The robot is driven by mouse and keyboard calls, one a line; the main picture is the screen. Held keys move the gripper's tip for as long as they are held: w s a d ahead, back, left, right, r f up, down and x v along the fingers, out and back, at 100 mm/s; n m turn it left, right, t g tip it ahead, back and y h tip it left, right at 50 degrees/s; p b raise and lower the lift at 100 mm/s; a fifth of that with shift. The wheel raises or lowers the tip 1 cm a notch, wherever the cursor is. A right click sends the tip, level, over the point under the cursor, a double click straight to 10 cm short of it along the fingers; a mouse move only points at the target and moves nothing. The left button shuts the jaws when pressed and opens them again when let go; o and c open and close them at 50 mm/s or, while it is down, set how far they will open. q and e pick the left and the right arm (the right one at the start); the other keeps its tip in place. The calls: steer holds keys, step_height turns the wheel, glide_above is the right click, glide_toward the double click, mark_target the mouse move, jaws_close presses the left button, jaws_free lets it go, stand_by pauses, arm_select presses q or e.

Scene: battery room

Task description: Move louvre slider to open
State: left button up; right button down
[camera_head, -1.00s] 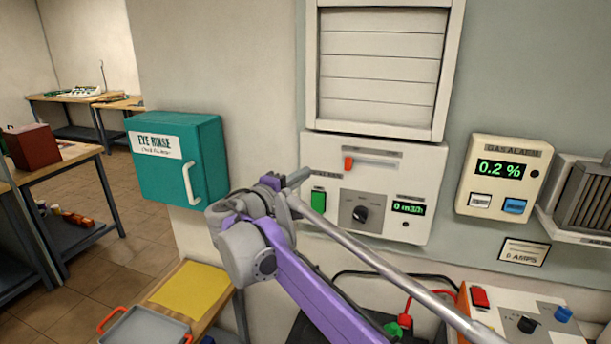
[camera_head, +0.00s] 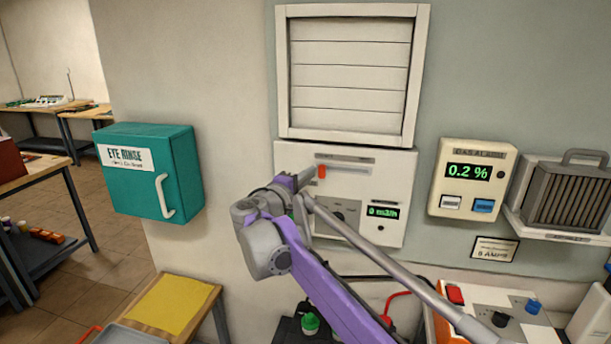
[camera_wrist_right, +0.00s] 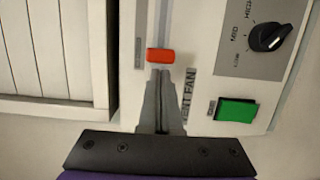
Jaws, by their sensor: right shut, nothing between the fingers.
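The orange-red louvre slider (camera_head: 322,171) sits at the left end of its horizontal slot on the white vent fan panel (camera_head: 395,165). The louvre (camera_head: 350,65) above has its slats lying flat. My right gripper (camera_head: 313,171) is shut and empty, with its tips just left of the slider. In the right wrist view, which is turned on its side, the slider (camera_wrist_right: 160,55) is directly above the shut fingertips (camera_wrist_right: 158,72). Whether they touch it is hard to tell. My left gripper is out of view.
The rotary knob (camera_head: 345,214) and the green button (camera_wrist_right: 237,109) are on the same panel, below the slot. A gas alarm (camera_head: 470,185) is to the right and a teal eye rinse box (camera_head: 150,175) to the left. The slot right of the slider is clear.

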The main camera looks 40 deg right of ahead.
steer(key=s+d, duration=0.2)
steer(key=s+d+p, duration=0.1)
steer(key=s+d, duration=0.1)
steer(key=s, duration=0.1)
steer(key=s+d, duration=0.2)
steer(key=s, duration=0.1)
steer(key=shift+s+d, duration=0.15)
steer(key=shift+d, duration=0.2)
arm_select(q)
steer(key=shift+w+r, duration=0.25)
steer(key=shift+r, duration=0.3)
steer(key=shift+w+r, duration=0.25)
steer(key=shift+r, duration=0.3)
arm_select(e)
steer(key=shift+a, duration=0.1)
